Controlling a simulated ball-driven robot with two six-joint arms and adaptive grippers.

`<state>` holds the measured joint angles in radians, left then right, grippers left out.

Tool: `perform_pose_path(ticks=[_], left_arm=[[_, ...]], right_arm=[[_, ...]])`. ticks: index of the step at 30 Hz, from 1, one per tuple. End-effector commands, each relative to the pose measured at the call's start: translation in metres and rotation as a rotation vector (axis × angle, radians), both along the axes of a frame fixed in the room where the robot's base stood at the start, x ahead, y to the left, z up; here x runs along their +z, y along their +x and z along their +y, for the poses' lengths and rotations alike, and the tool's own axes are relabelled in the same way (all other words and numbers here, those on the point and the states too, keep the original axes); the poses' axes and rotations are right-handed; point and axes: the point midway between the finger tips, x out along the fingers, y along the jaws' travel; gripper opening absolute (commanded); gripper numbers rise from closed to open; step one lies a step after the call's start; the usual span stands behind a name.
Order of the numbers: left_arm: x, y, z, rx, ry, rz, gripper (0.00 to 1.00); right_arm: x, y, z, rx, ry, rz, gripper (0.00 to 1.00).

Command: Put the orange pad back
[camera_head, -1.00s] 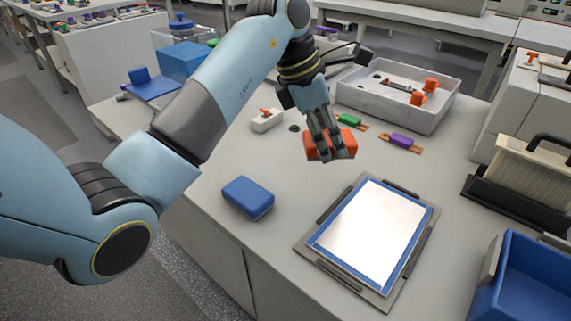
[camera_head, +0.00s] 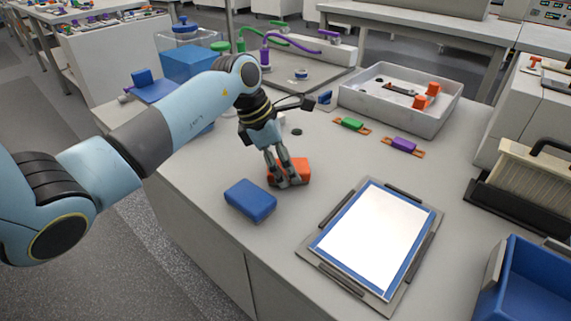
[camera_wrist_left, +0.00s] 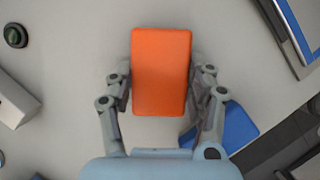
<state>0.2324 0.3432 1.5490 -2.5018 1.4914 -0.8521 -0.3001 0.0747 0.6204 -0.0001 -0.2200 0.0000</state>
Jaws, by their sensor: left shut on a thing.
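The orange pad (camera_head: 296,170) is a rounded block at the middle of the bench in the head view. My left gripper (camera_head: 284,180) is shut on it, with the fingers on its two long sides. In the left wrist view the orange pad (camera_wrist_left: 161,72) sits between the fingertips of my left gripper (camera_wrist_left: 160,92). I cannot tell whether the pad touches the bench or hangs just above it. My right gripper does not show in any view.
A blue pad (camera_head: 250,200) lies close in front of the left gripper. A framed white panel (camera_head: 375,240) lies to the right. A grey tray (camera_head: 400,112) with orange parts stands behind, near green (camera_head: 352,124) and purple (camera_head: 403,145) clips. A blue bin (camera_head: 530,280) is at front right.

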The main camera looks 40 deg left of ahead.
Motion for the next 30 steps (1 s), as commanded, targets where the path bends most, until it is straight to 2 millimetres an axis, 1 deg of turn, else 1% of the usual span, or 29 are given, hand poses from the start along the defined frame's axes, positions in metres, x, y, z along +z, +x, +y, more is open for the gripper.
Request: perform_pose_path(ticks=[4,5,9,10,17,20,23,30], left_arm=[[-0.003,0.000,0.000,0.000,0.000,0.000,0.24],[-0.002,0.000,0.000,0.000,0.000,0.000,0.58],[-0.001,0.000,0.000,0.000,0.000,0.000,0.76],[-0.001,0.000,0.000,0.000,0.000,0.000,0.77],[-0.001,0.000,0.000,0.000,0.000,0.000,0.77],[0.004,0.000,0.001,0.000,0.001,-0.001,0.77],[0.016,-0.003,0.005,0.001,0.003,-0.003,0.77],[0.065,-0.017,0.022,-0.001,0.005,-0.003,0.77]], right_arm=[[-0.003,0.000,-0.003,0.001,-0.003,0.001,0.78],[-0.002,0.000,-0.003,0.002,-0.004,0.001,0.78],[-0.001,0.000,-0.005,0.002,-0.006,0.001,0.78],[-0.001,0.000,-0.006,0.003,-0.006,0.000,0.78],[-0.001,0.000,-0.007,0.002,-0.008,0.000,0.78],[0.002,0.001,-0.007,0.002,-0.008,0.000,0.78],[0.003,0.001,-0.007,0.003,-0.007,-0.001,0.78],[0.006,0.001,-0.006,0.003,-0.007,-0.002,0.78]])
